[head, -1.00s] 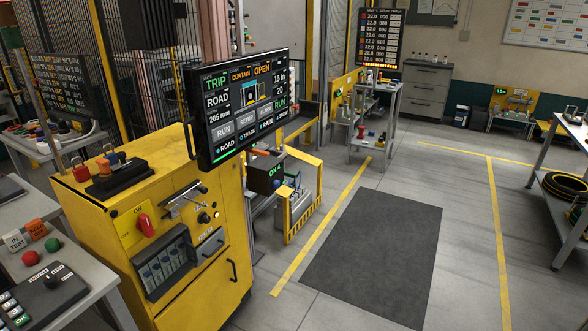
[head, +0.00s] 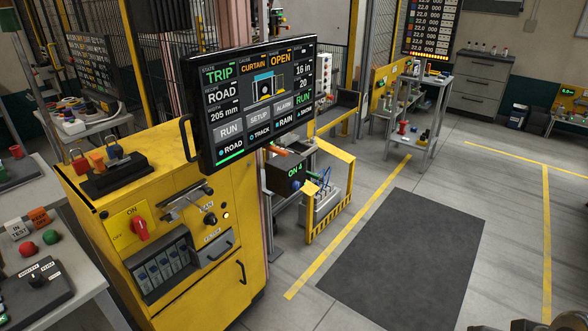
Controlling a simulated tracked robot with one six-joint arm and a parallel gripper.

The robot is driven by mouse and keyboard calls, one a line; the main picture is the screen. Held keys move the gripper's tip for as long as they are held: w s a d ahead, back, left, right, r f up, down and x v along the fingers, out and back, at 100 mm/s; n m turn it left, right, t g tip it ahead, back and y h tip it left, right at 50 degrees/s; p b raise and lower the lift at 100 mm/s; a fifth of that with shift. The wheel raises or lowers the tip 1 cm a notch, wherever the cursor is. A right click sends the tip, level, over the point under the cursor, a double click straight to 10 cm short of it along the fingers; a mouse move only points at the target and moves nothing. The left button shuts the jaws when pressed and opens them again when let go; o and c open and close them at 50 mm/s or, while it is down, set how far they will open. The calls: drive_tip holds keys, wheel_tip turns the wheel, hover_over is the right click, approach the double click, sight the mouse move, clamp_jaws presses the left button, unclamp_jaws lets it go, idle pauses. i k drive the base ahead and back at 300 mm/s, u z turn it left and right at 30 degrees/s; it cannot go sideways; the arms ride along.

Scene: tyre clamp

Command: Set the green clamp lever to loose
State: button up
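I cannot make out a green clamp lever in the head view. A dark box reading "ON 4" (head: 292,176) stands behind the yellow cabinet, with a small orange part (head: 277,149) above it. The yellow cabinet (head: 225,280) carries a red rotary switch (head: 140,228) at ON and a metal latch-like handle (head: 187,201). A screen (head: 250,100) above it reads TRIP, ROAD, 205 mm and CURTAIN OPEN. My gripper is not in view. A dark shape cut off at the bottom right edge is too little shown to tell.
A dark floor mat (head: 405,260) lies right of the yellow guard frame (head: 330,205), with clear grey floor around it. A grey bench with red and green buttons (head: 50,237) stands at the left. A shelf trolley (head: 425,110) and grey drawers (head: 482,85) stand at the back.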

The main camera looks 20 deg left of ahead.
sight(311, 175)
drive_tip(key=u, duration=0.5)
drive_tip(key=i, duration=0.9)
drive_tip(key=u, duration=0.55)
drive_tip(key=k, duration=0.6)
drive_tip(key=z, duration=0.25)
drive_tip(key=i, duration=0.75)
drive_tip(key=u, duration=0.5)
drive_tip(key=i, duration=0.8)
drive_tip(key=u, duration=0.55)
